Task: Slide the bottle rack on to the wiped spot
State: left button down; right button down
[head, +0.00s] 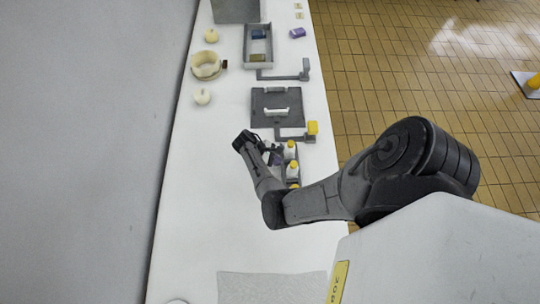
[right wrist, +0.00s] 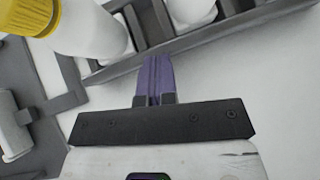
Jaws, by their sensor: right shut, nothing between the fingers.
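The grey bottle rack (head: 299,166) stands on the white counter in the head view, partly hidden by my right gripper. It holds white bottles with yellow caps (head: 291,149). In the right wrist view, the rack's long wall (right wrist: 190,44) runs diagonally, and a yellow-capped bottle (right wrist: 85,25) shows at upper left. My right gripper (head: 272,153) is on the left side of the rack. Its purple fingers (right wrist: 154,75) are shut and empty, with tips at the rack's wall; I cannot tell whether they touch. I cannot make out a wiped spot. My left gripper is not in view.
A dark grey plate with a white handle (head: 278,108) and a bracket with a yellow block (head: 312,128) lie beyond the rack. A grey tray (head: 247,62) and a cream pot (head: 206,65) are farther off. A grey textured mat (head: 270,288) lies nearer; the counter between is clear.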

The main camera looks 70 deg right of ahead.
jog(key=w, duration=0.3)
jog(key=w+b, duration=0.1)
jog(key=shift+w+a, duration=0.25)
jog(key=shift+a, duration=0.1)
jog(key=v, duration=0.9)
jog(key=shift+r, duration=0.35)
jog(key=shift+w, duration=0.15)
jog(key=shift+m, duration=0.3)
